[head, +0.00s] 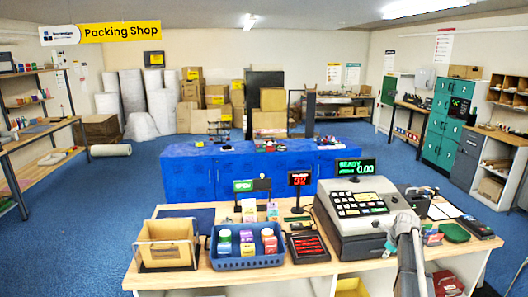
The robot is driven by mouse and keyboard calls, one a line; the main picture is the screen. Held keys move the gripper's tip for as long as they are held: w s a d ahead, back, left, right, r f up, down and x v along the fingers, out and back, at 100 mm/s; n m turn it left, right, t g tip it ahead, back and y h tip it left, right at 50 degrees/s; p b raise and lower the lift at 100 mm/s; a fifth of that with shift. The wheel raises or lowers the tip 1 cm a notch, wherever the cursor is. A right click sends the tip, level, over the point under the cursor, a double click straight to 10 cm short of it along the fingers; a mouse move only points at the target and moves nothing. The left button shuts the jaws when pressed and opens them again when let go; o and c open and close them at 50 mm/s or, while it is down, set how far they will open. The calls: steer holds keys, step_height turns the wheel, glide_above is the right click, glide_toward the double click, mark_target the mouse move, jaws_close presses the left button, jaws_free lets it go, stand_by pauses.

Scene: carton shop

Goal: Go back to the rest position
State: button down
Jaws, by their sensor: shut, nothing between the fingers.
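My light grey arm rises from the bottom edge at the right of the head view, in front of the cash register (362,215) on the near counter (290,276). The top of this arm stands over the counter's right part. I cannot make out the gripper's fingers. No held object shows at the arm.
On the near counter are an open carton in a frame (167,254), a blue basket (247,262) of bottles and boxes, a red-lit device (307,246) and a green tray (453,233). A blue counter (196,178) stands behind. Blue floor (95,220) is free at left.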

steer(key=s+a+f+n+g+b, duration=0.1)
steer(key=s+a+n, duration=1.1)
steer(key=a+n, duration=0.2)
steer(key=s+a+f+n+g+b, duration=0.1)
steer(key=s+a+f+n+g, duration=0.1)
steer(key=s+a+n, duration=1.1)
steer(key=shift+a+n+g+h, duration=0.35)
steer(key=shift+a+n, duration=0.25)
steer(key=shift+a, duration=0.65)
